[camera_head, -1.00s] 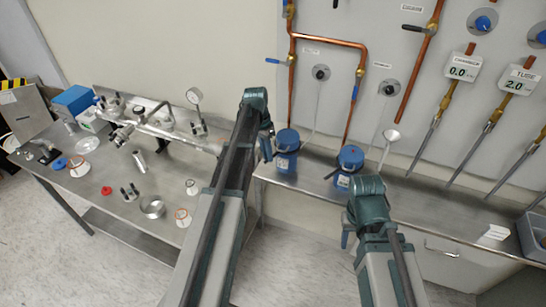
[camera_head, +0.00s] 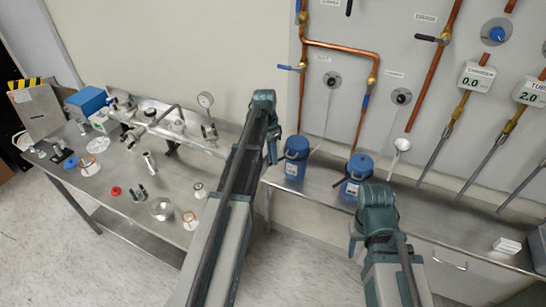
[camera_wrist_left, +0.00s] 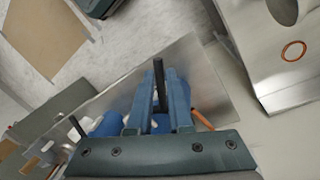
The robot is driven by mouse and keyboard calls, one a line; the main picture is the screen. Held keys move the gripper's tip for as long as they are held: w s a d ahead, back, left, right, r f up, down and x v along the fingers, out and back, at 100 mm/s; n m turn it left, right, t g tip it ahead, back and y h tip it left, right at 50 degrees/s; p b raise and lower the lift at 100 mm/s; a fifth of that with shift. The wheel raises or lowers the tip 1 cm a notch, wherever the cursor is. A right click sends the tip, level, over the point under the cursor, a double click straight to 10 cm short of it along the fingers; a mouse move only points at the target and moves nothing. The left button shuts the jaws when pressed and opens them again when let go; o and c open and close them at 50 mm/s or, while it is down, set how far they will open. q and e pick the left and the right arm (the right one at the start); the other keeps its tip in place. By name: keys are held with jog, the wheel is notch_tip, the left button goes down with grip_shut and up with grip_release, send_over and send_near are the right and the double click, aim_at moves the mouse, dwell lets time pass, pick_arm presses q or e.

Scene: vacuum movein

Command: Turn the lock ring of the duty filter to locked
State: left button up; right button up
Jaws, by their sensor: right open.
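Two blue filter canisters stand on the steel shelf, a left one (camera_head: 296,157) and a right one (camera_head: 357,175). Their small labels are unreadable, so I cannot tell which is the duty filter or how its lock ring is set. My left gripper (camera_head: 271,152) points down just left of the left canister. In the left wrist view, its two fingers (camera_wrist_left: 160,85) are apart, with a black lever (camera_wrist_left: 158,75) showing between them and blue canister parts (camera_wrist_left: 105,126) behind; contact is unclear. My right gripper (camera_head: 355,240) is open, in front of the shelf below the right canister.
Copper pipes (camera_head: 340,46) with blue valve handles run up the wall panel. A steel bench (camera_head: 120,180) with glassware and gauges is at left. Floor shows between bench and shelf.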

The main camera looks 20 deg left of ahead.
pick_arm(q)
jog(key=o, duration=0.4)
notch_tip(320, 180, up, 14)
jog(key=w+a+p, duration=0.1)
jog(key=a+p, duration=0.1)
jog(key=p, duration=1.1)
jog(key=shift+w+a+f+p, duration=0.2)
jog(key=shift+w+p, duration=0.05)
jog(key=shift+p, duration=0.05)
jog(key=s+d+f+n+y+b, duration=0.1)
jog(key=s+d+f+b, duration=0.3)
jog(key=s+d, duration=0.4)
jog(key=s+d+f+n+y+b, duration=0.1)
jog(key=s+d+f+b, duration=0.4)
jog(key=s+d, duration=0.4)
jog(key=s+d+f+t+y+b, duration=0.1)
jog(key=s+d+f+b, duration=0.3)
jog(key=s+d, duration=0.4)
jog(key=shift+s+d+f+n+b, duration=0.35)
jog(key=shift+d+f, duration=0.2)
jog(key=shift+d, duration=0.3)
